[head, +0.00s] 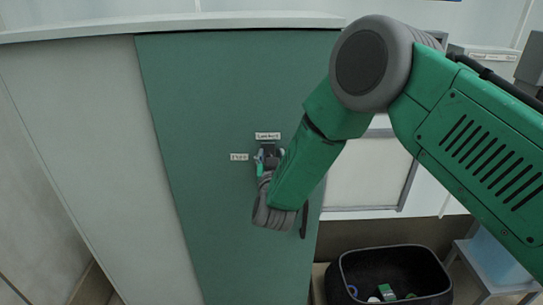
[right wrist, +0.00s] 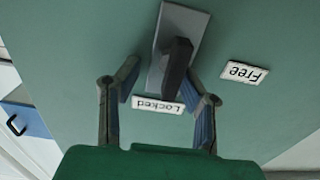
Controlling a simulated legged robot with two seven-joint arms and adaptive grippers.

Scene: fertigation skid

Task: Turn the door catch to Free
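The green cabinet door (head: 200,120) carries the door catch (head: 270,150), largely hidden by my right arm in the head view. In the right wrist view the catch is a dark lever (right wrist: 177,65) on a grey plate (right wrist: 186,22). The lever points towards the "Locked" label (right wrist: 158,105); the "Free" label (right wrist: 244,72) is off to the right. My right gripper (right wrist: 160,82) is open, with its fingers on either side of the lever's end in the picture. No contact is visible. In the head view the right gripper (head: 263,163) is at the catch. My left gripper is out of view.
A dark door handle (head: 304,220) is below and right of the catch. A black bin (head: 390,258) with several items stands on the floor at the right, beside a small stool (head: 490,280). A blue part with a dark handle (right wrist: 25,120) shows at the wrist view's left.

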